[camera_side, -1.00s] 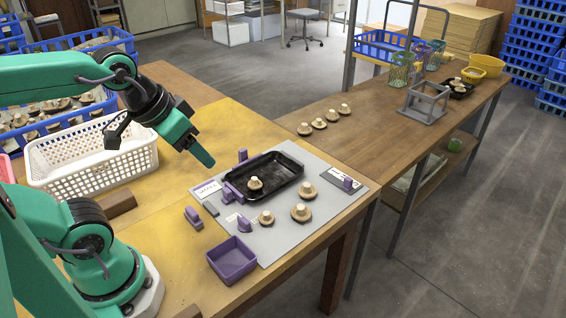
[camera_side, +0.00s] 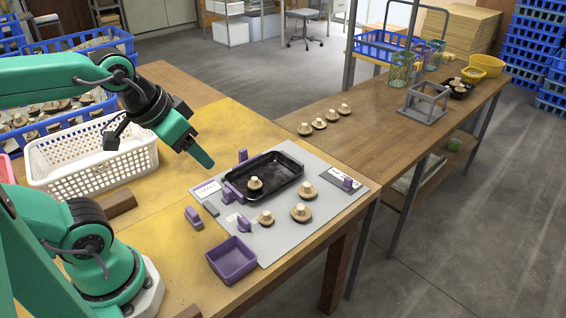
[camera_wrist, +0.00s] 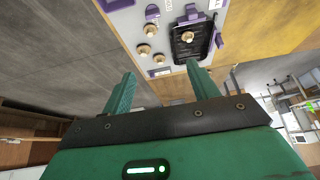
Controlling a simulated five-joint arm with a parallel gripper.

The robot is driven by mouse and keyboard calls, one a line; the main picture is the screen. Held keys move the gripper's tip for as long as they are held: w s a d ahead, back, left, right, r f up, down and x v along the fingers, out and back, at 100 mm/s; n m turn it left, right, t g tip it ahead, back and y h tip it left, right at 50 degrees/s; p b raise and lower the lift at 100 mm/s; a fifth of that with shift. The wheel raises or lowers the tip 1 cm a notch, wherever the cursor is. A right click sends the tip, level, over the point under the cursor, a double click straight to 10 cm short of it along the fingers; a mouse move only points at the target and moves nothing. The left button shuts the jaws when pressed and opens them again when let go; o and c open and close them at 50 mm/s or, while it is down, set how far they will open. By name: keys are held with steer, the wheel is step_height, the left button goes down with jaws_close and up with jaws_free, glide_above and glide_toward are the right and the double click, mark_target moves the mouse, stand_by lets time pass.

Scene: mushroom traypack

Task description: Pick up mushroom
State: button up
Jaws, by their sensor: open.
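Three tan mushrooms lie stem up on the grey mat (camera_side: 275,243): one at the back right (camera_side: 308,189), one at the front (camera_side: 301,212) and a smaller one at the left (camera_side: 266,217). A fourth mushroom (camera_side: 255,183) sits in the black tray (camera_side: 278,180), near its left end. My gripper (camera_side: 206,158) hangs in the air to the left of the tray and above it, touching nothing. In the wrist view my gripper (camera_wrist: 160,72) has its two fingers spread wide with nothing between them. The tray mushroom (camera_wrist: 187,36) and the loose ones (camera_wrist: 150,30) show beyond the fingertips.
A purple open box (camera_side: 232,262) stands at the mat's front left corner. Purple blocks (camera_side: 194,217) stand around the tray and mat. A white basket (camera_side: 92,165) and blue crates of mushrooms are behind my arm. A row of mushrooms (camera_side: 319,124) lies on the far wooden table.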

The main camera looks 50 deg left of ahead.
stand_by(0.3)
steer(key=shift+c, duration=1.4)
steer(key=shift+w, duration=0.15)
steer(key=n+g, duration=0.5)
steer(key=n, duration=0.5)
glide_above(266, 212)
step_height(266, 212, down, 15)
steer(key=shift+f, duration=0.2)
steer(key=shift+f+g, duration=0.3)
steer(key=shift+f, duration=4.05)
